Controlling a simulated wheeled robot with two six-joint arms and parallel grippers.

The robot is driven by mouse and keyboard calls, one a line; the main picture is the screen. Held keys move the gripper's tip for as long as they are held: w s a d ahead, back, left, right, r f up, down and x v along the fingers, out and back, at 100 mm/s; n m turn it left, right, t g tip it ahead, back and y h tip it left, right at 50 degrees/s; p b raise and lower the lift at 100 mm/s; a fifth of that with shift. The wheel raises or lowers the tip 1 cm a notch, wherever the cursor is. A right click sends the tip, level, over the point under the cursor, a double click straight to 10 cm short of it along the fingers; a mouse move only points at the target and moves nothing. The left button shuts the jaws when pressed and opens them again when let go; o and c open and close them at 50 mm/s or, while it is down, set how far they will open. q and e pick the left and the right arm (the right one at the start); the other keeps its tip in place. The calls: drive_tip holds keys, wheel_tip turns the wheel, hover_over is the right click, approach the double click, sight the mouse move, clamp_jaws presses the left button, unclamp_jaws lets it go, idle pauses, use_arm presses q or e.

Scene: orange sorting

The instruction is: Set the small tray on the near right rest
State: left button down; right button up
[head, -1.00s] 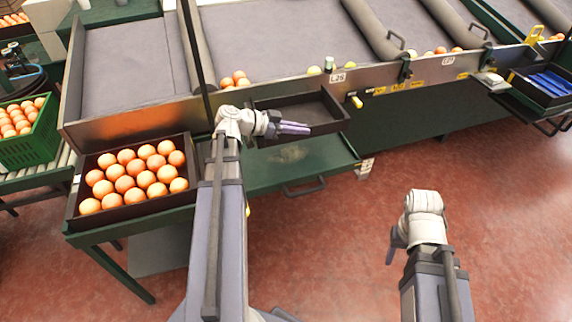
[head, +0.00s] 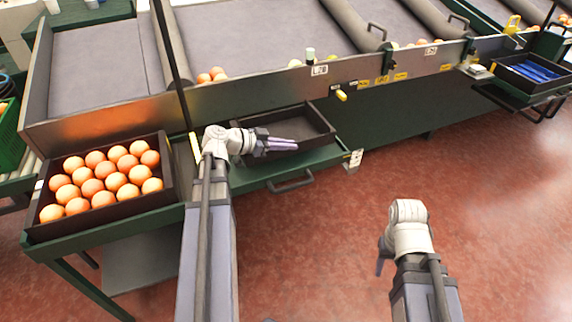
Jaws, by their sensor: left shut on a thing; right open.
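The small tray (head: 318,113) is dark, shallow and empty, at the centre of the head view. It is at the green shelf (head: 328,158) in front of the sorting line; I cannot tell whether it rests there or hangs just above. My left gripper (head: 284,146) is shut on the near wall of the tray, its purple-grey fingers at the near side. The arm covers the tray's left corner. My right gripper (head: 381,262) is open and empty over the red floor, well apart from the tray.
A dark crate of oranges (head: 172,180) stands left on a green stand, close to my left arm. Another tray with blue items (head: 533,72) is on a rest at the far right. A handle (head: 292,183) juts from the shelf front. The red floor at right is clear.

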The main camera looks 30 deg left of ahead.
sight(245, 156)
use_arm(q)
drive_tip(key=shift+f+b, duration=2.05)
drive_tip(key=shift+f, duration=0.55)
use_arm(e)
drive_tip(key=shift+d+f, duration=0.1)
drive_tip(key=shift+f, duration=2.5)
use_arm(q)
drive_tip(key=shift+f, duration=0.1)
use_arm(e)
drive_tip(key=shift+f, duration=0.1)
use_arm(q)
drive_tip(key=shift+f, duration=0.15)
drive_tip(key=c, duration=1)
unclamp_jaws()
drive_tip(key=shift+r, duration=0.35)
drive_tip(key=p+v, duration=0.4)
drive_tip(key=v, duration=0.6)
drive_tip(key=shift+s+a, duration=0.15)
drive_tip(key=shift+p+v, duration=0.3)
drive_tip(key=shift+v, duration=0.5)
use_arm(e)
drive_tip(key=shift+r, duration=2.4)
